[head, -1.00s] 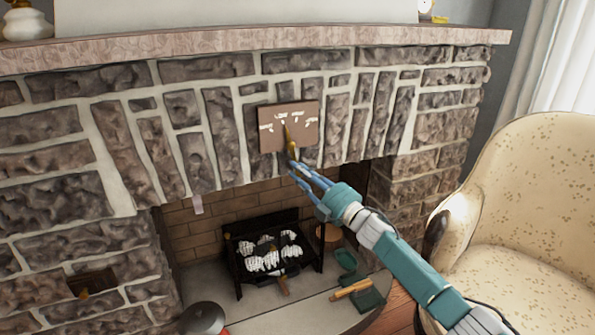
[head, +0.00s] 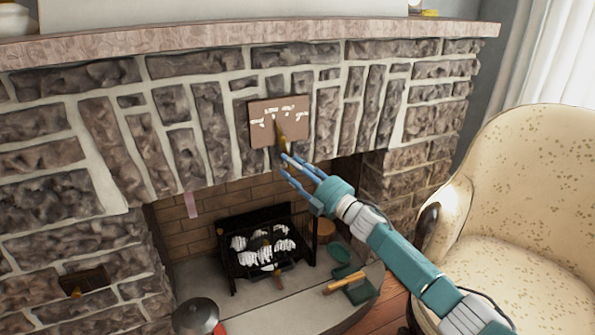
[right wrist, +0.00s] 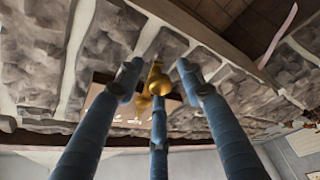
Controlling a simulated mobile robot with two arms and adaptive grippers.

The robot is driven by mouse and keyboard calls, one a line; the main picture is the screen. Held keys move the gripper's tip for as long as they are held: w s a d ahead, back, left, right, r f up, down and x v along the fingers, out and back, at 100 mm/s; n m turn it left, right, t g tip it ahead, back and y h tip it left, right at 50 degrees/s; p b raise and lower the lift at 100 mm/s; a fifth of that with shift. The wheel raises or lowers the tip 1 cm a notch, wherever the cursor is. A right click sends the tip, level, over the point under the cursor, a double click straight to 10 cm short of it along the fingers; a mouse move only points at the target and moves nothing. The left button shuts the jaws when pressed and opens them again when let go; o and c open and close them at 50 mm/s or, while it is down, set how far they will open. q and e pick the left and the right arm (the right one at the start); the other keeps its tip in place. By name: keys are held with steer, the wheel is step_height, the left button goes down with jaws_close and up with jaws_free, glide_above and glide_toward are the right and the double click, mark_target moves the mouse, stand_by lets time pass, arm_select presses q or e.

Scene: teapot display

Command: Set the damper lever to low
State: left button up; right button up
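The damper plate (head: 262,133) is a brown rectangle with several white marks, on the stone above the firebox opening. A brass damper lever (head: 282,131) hangs over it and points down, slightly right. Its rounded end (right wrist: 158,80) shows in the right wrist view, between and beyond the fingertips. My right gripper (head: 284,165) is just below the lever's lower end, its blue fingers spread. In the right wrist view the right gripper's fingers (right wrist: 158,88) stand apart, around the knob's line of sight; I cannot tell whether any finger touches it. My left gripper is not in view.
The stone mantel (head: 200,39) runs above the plate. Below is the firebox with a grate (head: 233,259) of logs. A cream armchair (head: 540,190) stands at right. A dark round lid-like object (head: 196,316) is at the bottom. A pink strip (head: 192,205) hangs at the opening's edge.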

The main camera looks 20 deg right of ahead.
steer(key=v, duration=1.2)
